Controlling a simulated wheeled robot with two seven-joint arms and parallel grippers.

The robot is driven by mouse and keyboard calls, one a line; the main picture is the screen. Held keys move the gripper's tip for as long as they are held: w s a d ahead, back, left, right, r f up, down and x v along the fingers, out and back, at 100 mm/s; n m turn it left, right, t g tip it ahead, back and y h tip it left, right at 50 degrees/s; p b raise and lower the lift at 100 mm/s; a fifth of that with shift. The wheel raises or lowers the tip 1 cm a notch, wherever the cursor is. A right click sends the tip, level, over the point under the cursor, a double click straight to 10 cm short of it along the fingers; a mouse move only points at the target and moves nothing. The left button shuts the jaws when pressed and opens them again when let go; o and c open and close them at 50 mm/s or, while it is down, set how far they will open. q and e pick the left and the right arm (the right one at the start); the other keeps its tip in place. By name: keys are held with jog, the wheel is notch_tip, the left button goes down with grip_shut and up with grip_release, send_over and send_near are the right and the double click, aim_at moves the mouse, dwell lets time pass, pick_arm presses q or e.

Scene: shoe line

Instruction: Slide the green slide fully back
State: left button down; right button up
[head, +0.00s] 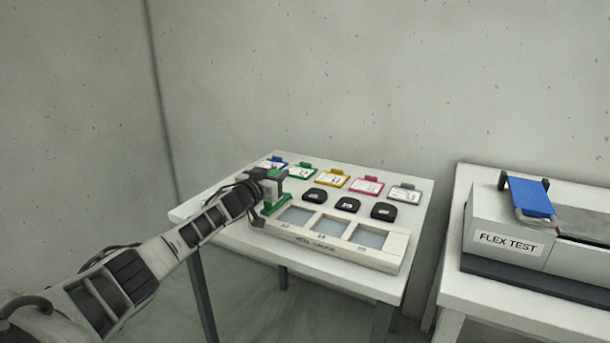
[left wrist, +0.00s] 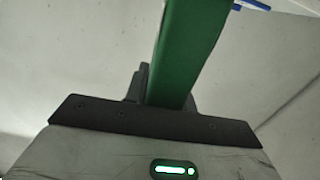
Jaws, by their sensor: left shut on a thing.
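The green slide (head: 271,207) stands at the left end of a long pale base (head: 330,252) on the table, beside its leftmost window. My left gripper (head: 270,178) is at the upper part of the green slide and is shut on it. In the left wrist view the green slide (left wrist: 188,50) rises as a tall bar from between the fingers of my left gripper (left wrist: 165,88). The fingers hide part of the slide's top in the head view. My right gripper is not in view.
Colored clip cards, such as the yellow one (head: 334,178), line the table's (head: 420,225) back. Black blocks (head: 347,205) sit between the cards and the base. A flex test machine (head: 500,235) with a blue pad (head: 531,197) stands on another table at right. Walls stand behind.

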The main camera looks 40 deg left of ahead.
pick_arm(q)
jog(key=shift+s+a, duration=0.15)
jog(key=shift+a, duration=0.55)
jog(key=shift+r, duration=0.1)
jog(key=c, duration=1.2)
grip_release()
jog(key=shift+a, duration=0.15)
jog(key=shift+o, duration=0.2)
jog(key=shift+s+d+f, duration=0.2)
jog(key=shift+s, duration=0.35)
jog(key=s+d+p, duration=0.1)
jog(key=s+d, duration=0.1)
jog(key=s, duration=1.2)
jog(key=shift+s+r+p, duration=0.15)
jog(key=shift+s+p, duration=0.15)
jog(key=shift+s, duration=0.05)
